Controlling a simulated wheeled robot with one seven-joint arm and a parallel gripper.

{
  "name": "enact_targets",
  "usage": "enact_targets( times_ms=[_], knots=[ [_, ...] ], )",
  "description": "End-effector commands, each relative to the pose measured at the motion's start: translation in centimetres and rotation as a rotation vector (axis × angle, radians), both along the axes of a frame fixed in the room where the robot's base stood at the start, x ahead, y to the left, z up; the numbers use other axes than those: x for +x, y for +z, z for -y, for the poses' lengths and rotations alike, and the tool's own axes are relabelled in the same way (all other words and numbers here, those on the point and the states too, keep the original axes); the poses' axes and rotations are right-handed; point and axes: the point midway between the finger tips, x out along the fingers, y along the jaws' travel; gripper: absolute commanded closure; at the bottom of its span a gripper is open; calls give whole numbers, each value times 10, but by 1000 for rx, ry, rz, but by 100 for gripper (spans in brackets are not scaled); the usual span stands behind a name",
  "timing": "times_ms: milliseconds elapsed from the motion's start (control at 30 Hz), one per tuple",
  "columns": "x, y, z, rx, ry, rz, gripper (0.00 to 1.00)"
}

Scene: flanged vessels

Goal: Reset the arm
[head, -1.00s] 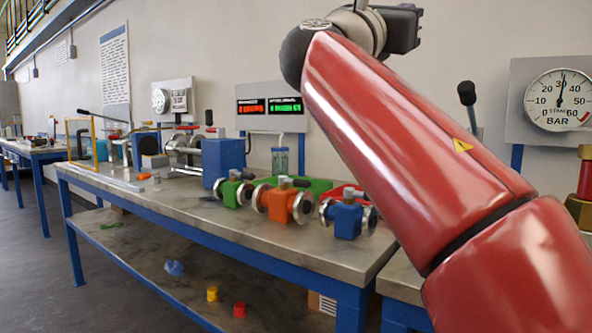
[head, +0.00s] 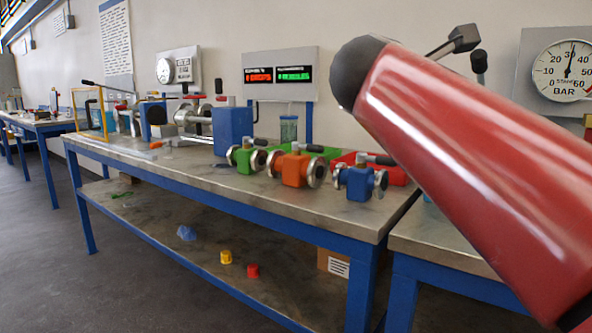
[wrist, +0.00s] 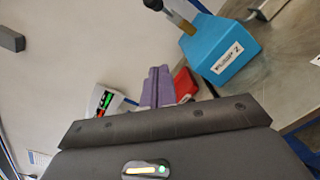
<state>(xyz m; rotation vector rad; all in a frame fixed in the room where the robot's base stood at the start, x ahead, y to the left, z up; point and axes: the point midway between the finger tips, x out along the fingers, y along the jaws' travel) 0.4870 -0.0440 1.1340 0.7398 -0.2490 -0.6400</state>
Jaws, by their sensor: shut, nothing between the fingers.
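My red arm (head: 465,165) crosses the right side of the head view, with its dark rounded joint at the upper left end. My gripper (wrist: 158,70) shows in the wrist view as two purple-grey fingers side by side, closed together with nothing held. They extend beyond the dark gripper body. In the head view the arm hides most of the wrist, and I cannot make out the fingers there.
A workbench (head: 225,200) carries green (head: 245,158), orange (head: 293,170) and blue (head: 361,183) flanged valves. A pressure gauge (head: 565,70) hangs on the right wall. The wrist view shows a labelled light-blue block (wrist: 222,50) and a red tray (wrist: 185,84) beyond the gripper.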

Motion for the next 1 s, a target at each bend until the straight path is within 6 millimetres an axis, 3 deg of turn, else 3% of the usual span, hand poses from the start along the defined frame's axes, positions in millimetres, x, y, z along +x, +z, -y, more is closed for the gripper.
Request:
enact_targets(
  times_ms=[167, 267, 400, 500, 600, 700, 800, 1000],
  knots=[
    [-27, -102, 14, 439, 0, -16, 100],
    [-55, -174, 15, 760, -63, -13, 100],
    [-104, -270, 6, 1200, -233, 17, 100],
    [-140, -331, -7, 1487, -400, 59, 100],
    [-172, -379, -21, 1718, -578, 109, 100],
    [-194, -413, -33, 1878, -725, 157, 100],
    [-207, -431, -41, 1966, -818, 189, 100],
    [-211, -438, -44, 2002, -860, 202, 100]
  ],
)
